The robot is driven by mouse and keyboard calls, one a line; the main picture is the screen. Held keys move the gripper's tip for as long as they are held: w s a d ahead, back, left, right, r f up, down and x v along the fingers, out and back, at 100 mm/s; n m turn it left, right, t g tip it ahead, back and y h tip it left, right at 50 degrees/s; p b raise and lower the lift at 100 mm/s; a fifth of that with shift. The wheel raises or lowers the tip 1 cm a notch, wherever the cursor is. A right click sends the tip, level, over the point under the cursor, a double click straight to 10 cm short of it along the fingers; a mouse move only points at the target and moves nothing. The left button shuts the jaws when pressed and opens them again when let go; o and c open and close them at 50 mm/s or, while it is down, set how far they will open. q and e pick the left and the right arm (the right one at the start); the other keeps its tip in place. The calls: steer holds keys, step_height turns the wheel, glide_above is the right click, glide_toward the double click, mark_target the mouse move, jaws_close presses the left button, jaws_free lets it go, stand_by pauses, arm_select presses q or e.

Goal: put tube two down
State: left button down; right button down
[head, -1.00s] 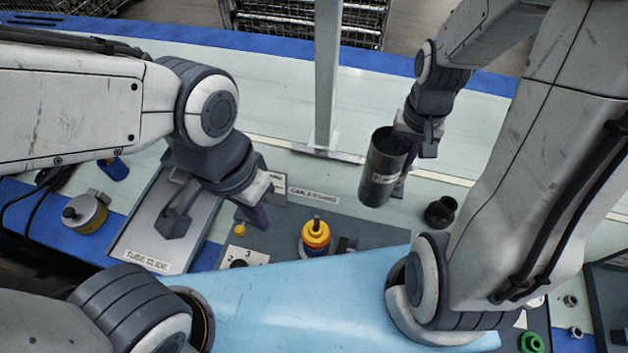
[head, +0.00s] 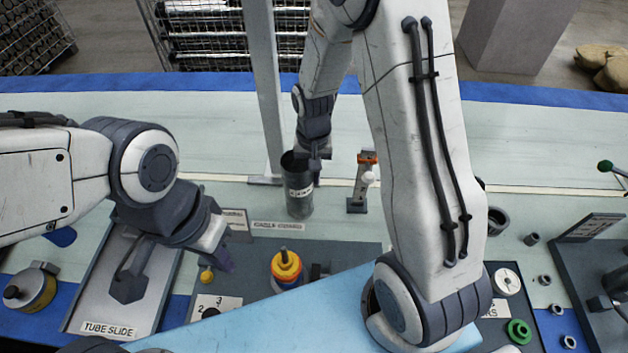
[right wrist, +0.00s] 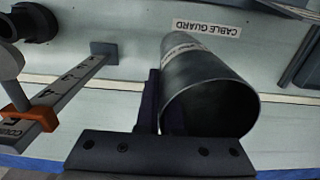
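A dark grey tube (head: 298,190) with a white label is upright behind the cable guard label; I cannot tell if its base touches the bench. Its open mouth shows in the right wrist view (right wrist: 208,100). My right gripper (head: 312,168) is at the tube's upper rim and seems shut on it. One finger lies along the tube's side in the right wrist view; the other is hidden. My left gripper (head: 178,272) is open and empty over the tube slide (head: 100,300), its fingers spread apart.
A post (head: 263,90) stands close behind the tube. A small labelled stand with an orange clip (head: 362,185) is just right of it. A yellow and orange knob (head: 287,268) sits in front. A black ring (head: 497,220) is at the right.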

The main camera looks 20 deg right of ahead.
steer(key=shift+f, duration=1.2)
steer(key=c, duration=1.5)
jaws_free()
steer(key=shift+f, duration=0.1)
steer(key=o, duration=0.4)
steer(key=shift+o, duration=0.2)
